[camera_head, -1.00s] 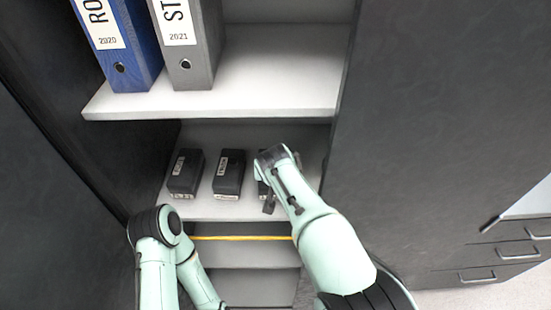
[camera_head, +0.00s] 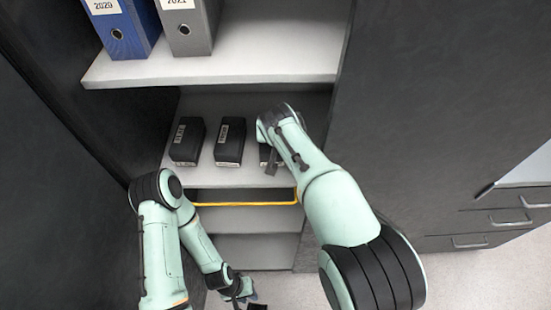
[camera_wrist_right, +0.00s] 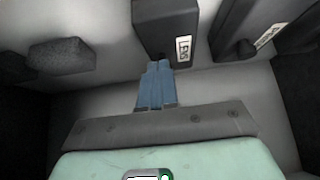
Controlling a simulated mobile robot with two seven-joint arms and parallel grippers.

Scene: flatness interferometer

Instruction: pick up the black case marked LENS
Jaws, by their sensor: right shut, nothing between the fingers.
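Black cases lie in a row on the lower shelf. In the head view I see the left case (camera_head: 187,142) and the middle case (camera_head: 230,143); my right arm mostly hides a third (camera_head: 264,153). Their labels are too small to read there. In the right wrist view my right gripper (camera_wrist_right: 157,68) is shut and empty, its tips right by the end of a labelled black case (camera_wrist_right: 160,22); I cannot tell whether they touch.
The upper shelf (camera_head: 240,68) carries a blue binder (camera_head: 128,32) and a grey binder (camera_head: 190,30) above the cases. Dark cabinet walls close in both sides. A yellow strip (camera_head: 245,204) runs below the case shelf. More dark objects (camera_wrist_right: 250,25) (camera_wrist_right: 62,55) flank the case in the wrist view.

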